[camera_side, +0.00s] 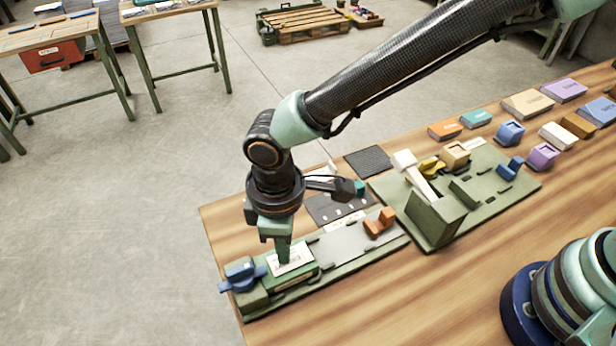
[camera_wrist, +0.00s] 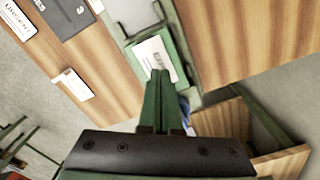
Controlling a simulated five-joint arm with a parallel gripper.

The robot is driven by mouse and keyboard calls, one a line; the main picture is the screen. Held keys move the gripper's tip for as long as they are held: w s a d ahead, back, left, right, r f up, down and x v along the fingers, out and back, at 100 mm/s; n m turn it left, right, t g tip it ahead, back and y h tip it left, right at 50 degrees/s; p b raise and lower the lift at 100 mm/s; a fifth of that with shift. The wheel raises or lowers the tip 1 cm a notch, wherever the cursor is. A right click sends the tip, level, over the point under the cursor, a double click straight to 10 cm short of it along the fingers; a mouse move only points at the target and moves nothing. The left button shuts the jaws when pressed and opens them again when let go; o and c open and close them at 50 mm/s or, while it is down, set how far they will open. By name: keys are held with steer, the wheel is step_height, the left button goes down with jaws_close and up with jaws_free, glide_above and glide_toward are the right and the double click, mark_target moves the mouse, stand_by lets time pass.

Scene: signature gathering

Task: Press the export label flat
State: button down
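The export label is a white card with dark print, lying on top of a green block near the front left end of the bench. In the side view the label (camera_side: 296,256) shows beside my fingertips; in the wrist view the label (camera_wrist: 152,52) lies just beyond them. My gripper (camera_side: 283,261) points straight down, its fingertips at or just above the label; I cannot tell if they touch. In the wrist view the gripper's two green fingers (camera_wrist: 159,76) are together with nothing visible between them. Part of the label is hidden behind the fingers.
A blue clamp-like part (camera_side: 240,274) stands left of the block. An orange piece (camera_side: 379,222) sits on the grey plate to the right. A green fixture board (camera_side: 500,185) with a white-handled tool (camera_side: 414,174) lies farther right. Two other white labels (camera_wrist: 73,84) show on the wood.

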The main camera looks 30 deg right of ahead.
step_height(320, 180, up, 8)
stand_by(1.0)
steer(key=shift+r, duration=0.1)
steer(key=w+d+r+m+t+y, duration=0.1)
steer(key=w+d+r+m, duration=0.25)
steer(key=d, duration=0.45)
steer(key=w+d+r+m+t, duration=0.1)
steer(key=w+d+r+m, duration=0.1)
steer(key=d+r, duration=0.5)
steer(key=s+d+m+t, duration=0.1)
steer(key=s+d+m, duration=0.1)
steer(key=d, duration=0.8)
steer(key=s+d+m+t+h, duration=0.1)
steer(key=s+d+m+t, duration=0.1)
steer(key=d, duration=0.7)
steer(key=shift+s+d+r+m+t, duration=0.35)
steer(key=shift+s+m, duration=0.4)
steer(key=shift+m, duration=0.5)
